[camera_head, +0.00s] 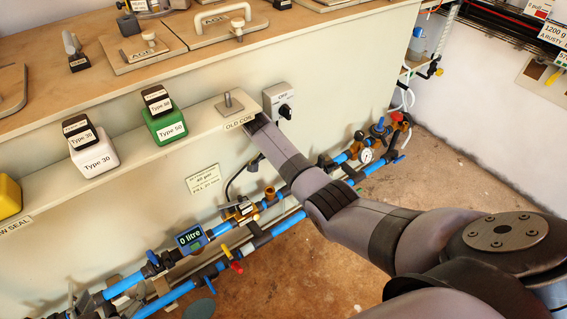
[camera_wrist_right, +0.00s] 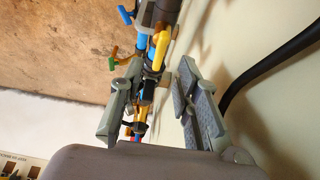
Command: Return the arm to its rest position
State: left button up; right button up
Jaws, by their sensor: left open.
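My right arm (camera_head: 340,205) reaches in from the lower right of the head view, and its far end meets the ledge edge below the "OLD COIL" label. Its gripper is hidden there. In the right wrist view my right gripper (camera_wrist_right: 159,72) has its two grey fingers apart, with pipes showing in the gap and nothing held.
The ledge (camera_head: 195,150) carries a white block (camera_head: 93,154), a green block (camera_head: 165,123) and a metal pin (camera_head: 229,104). A switch box (camera_head: 281,102) is on the wall close beside my right arm. Blue pipes (camera_head: 125,285) with valves run below. Open floor (camera_head: 460,180) lies to the right.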

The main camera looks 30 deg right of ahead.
jog(key=shift+a+r, duration=0.25)
jog(key=shift+r, duration=0.35)
jog(key=shift+f, duration=0.1)
